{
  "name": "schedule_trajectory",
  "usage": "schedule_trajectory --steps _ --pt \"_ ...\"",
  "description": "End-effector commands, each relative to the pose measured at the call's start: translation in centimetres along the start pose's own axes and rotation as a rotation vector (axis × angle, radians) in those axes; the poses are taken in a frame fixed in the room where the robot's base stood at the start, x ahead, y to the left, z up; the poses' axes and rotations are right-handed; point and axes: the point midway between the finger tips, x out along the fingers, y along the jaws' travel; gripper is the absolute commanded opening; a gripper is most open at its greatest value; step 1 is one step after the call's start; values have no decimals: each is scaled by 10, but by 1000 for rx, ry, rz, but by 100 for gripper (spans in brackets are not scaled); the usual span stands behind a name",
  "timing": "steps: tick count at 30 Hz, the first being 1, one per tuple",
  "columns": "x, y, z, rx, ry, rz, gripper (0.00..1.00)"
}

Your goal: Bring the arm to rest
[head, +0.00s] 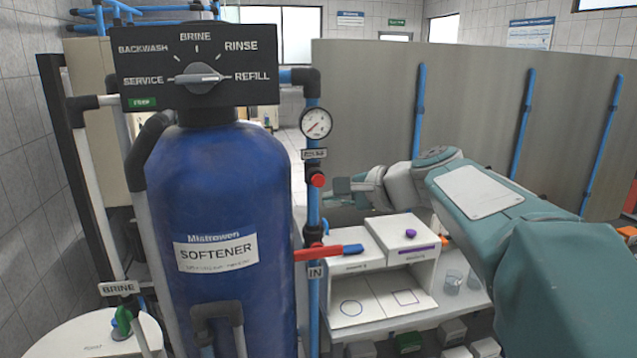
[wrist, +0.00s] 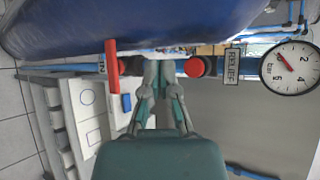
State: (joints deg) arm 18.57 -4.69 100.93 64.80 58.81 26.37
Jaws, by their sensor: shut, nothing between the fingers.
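My gripper (head: 343,191) is in the middle of the head view, just right of the blue vertical pipe, at the end of my teal and grey arm, which reaches in from the right. In the wrist view my gripper (wrist: 165,75) has its fingers together, with nothing between them. It points toward the pipe, between the red lever handle (wrist: 111,66) and the red knob (wrist: 195,67). I cannot tell whether the fingertips touch the pipe.
A blue softener tank (head: 218,205) with a black valve head (head: 199,66) stands left. A pressure gauge (head: 316,122) and red lever (head: 317,253) sit on the pipe. A white shelf unit (head: 411,253) stands below my arm. A grey partition (head: 390,105) stands behind.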

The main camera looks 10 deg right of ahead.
Motion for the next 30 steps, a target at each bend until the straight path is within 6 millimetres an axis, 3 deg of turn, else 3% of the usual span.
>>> schedule_trajectory --steps 5,8,12,16,21,25,30 --pt "-2 17 14 -66 11 53 0" --pt "-7 55 37 -211 33 166 0" --pt "-25 123 66 -486 61 363 0" --pt "-47 185 80 -754 71 537 0" --pt "-77 253 84 -1089 67 736 0" --pt "-90 281 81 -1250 61 828 0" --pt "-94 290 79 -1306 58 863 0"
